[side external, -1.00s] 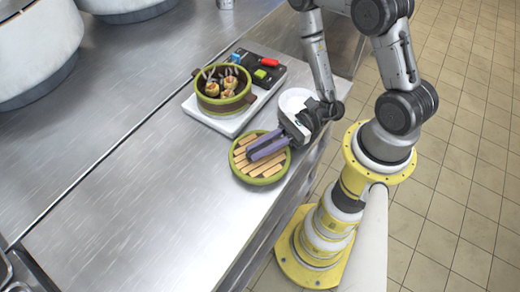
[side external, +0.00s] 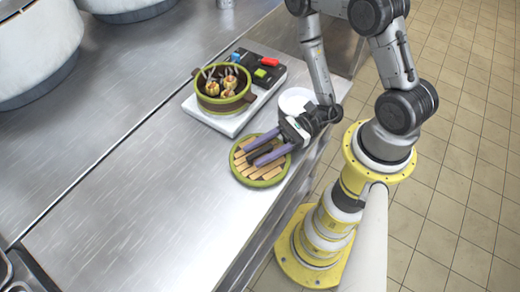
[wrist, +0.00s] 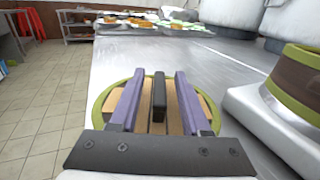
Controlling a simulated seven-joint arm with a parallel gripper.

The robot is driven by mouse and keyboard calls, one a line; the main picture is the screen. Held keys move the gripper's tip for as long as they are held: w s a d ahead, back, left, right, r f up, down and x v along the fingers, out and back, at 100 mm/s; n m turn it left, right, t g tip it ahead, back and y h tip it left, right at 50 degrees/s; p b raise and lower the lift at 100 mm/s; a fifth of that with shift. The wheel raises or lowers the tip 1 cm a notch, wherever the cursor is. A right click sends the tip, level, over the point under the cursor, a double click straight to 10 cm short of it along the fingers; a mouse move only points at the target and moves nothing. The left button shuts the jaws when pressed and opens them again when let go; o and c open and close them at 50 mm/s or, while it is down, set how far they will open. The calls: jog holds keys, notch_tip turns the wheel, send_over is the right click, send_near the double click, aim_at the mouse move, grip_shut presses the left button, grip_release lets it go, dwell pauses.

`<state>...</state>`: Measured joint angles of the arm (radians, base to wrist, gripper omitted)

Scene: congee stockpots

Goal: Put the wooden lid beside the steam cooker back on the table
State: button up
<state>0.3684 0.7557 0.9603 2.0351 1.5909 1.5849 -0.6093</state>
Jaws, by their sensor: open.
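The wooden lid (side external: 242,167) is round, with light slats and a green rim, and lies flat on the steel table beside the steam cooker (side external: 239,104). It also shows in the wrist view (wrist: 102,108). My gripper (side external: 262,149) is over the lid with its two purple fingers spread apart. In the wrist view, the dark bar handle (wrist: 159,98) stands between the fingers, with a gap on each side. The cooker is green and brown, open on top, with several round buns inside. Its side shows at the right of the wrist view (wrist: 300,80).
The cooker stands on a white base (side external: 222,123) next to a black panel with coloured blocks (side external: 262,68). A white dish (side external: 294,100) is behind my gripper. Large pots (side external: 35,45) stand at the back left. The table (side external: 130,210) is clear left of the lid.

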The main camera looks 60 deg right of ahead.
aim_at(270, 145)
jog(key=shift+r, duration=0.2)
jog(key=shift+s+d, duration=0.1)
jog(key=shift+d, duration=0.55)
jog(key=shift+v, duration=0.85)
notch_tip(270, 145, up, 6)
jog(key=shift+s+f, duration=0.1)
jog(key=shift+r, duration=0.5)
jog(key=shift+s+a+r+n+g, duration=0.1)
jog(key=shift+a+r+n+g, duration=0.05)
jog(key=shift+r+n+g, duration=0.3)
jog(key=s+d+r+n+g+h, duration=0.2)
jog(key=s+r+n+g+h, duration=0.55)
jog(key=n, duration=0.85)
jog(key=w+d+r+n+t+h, duration=0.1)
jog(key=d+r+n+t+h, duration=0.4)
jog(key=d+r+t+h, duration=0.2)
jog(key=d+r+h, duration=0.2)
jog(key=d, duration=0.1)
jog(key=shift+w+n, duration=0.3)
jog(key=shift+n, duration=0.05)
